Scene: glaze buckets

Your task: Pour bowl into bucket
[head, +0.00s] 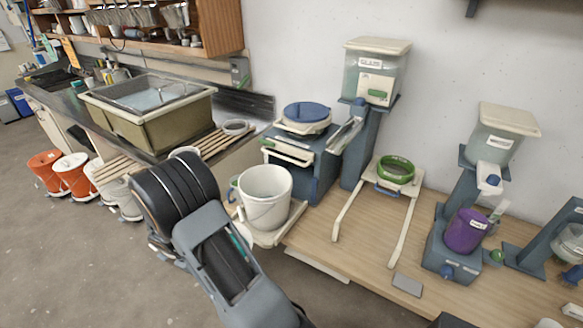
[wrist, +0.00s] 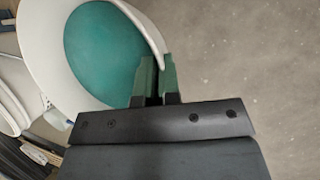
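A white bowl (wrist: 158,28) with teal glaze in it fills the upper left of the wrist view. My gripper (wrist: 158,68) has its two dark green fingers close together on either side of the bowl's rim, gripping it. In the head view only a sliver of the bowl (head: 243,236) shows past my arm, and my fingertips are hidden. A white bucket (head: 266,210) stands upright just behind and right of my arm, on a pale stand. The bowl appears close to the bucket's near side. The bucket's inside bottom is hidden.
A blue-lidded machine (head: 306,112) stands behind the bucket. A green ring-shaped vessel (head: 396,169) sits on a stand to the right, with a purple container (head: 465,231) beyond. A sink (head: 150,110) and orange buckets (head: 75,175) are at left. The floor at lower left is open.

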